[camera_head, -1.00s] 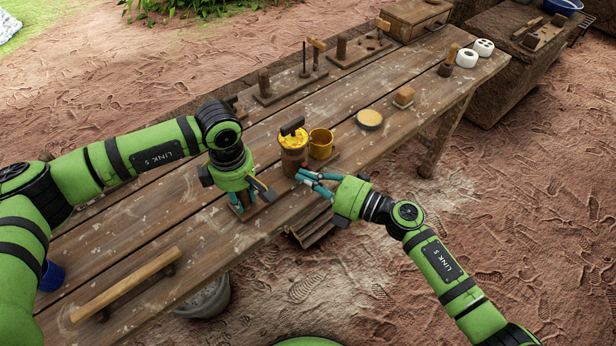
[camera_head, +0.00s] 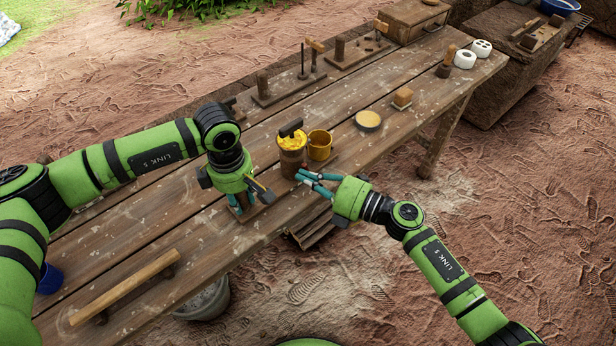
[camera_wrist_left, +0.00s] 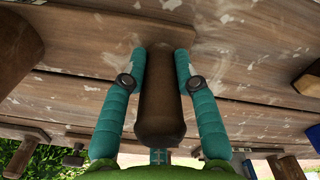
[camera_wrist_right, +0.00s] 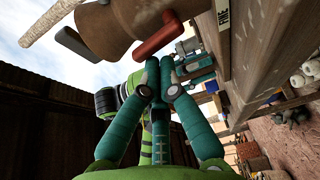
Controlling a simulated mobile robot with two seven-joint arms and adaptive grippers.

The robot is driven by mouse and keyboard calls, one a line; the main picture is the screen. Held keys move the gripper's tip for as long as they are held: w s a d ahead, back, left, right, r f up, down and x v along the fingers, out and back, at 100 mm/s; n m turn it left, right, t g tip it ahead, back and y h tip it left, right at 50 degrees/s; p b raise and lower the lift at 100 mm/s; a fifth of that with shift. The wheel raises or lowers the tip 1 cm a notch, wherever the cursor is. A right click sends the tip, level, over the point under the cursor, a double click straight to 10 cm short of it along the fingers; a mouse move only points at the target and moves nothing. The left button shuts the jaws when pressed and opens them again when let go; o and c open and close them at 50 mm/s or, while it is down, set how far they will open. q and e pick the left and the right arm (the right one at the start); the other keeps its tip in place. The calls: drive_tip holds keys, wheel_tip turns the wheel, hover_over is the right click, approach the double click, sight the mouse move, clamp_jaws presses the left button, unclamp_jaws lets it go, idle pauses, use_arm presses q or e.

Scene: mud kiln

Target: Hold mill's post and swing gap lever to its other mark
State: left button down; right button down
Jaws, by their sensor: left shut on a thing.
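The mill (camera_head: 292,162) is a brown cylinder with yellow material and a dark crank on top, near the table's front edge. My left gripper (camera_head: 243,203) points down left of the mill. In the left wrist view its fingers are shut on both sides of a brown rounded post (camera_wrist_left: 160,112). My right gripper (camera_head: 303,179) is by the mill's front. In the right wrist view its fingertips are together and look empty, just below the red gap lever (camera_wrist_right: 158,36). Whether they touch the lever is unclear. A "FINE" mark (camera_wrist_right: 223,16) shows right of the lever.
A round yellow disc (camera_head: 368,120) and a small block (camera_head: 403,97) lie farther right. A wooden rod (camera_head: 125,287) lies at the front left. Wooden stands (camera_head: 280,88) line the back edge.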

drive_tip(key=v, duration=1)
drive_tip(key=shift+r, duration=0.35)
wheel_tip(320, 180, up, 4)
idle(0.4)
use_arm(q)
drive_tip(key=c, duration=0.9)
unclamp_jaws()
drive_tip(key=shift+o, duration=0.2)
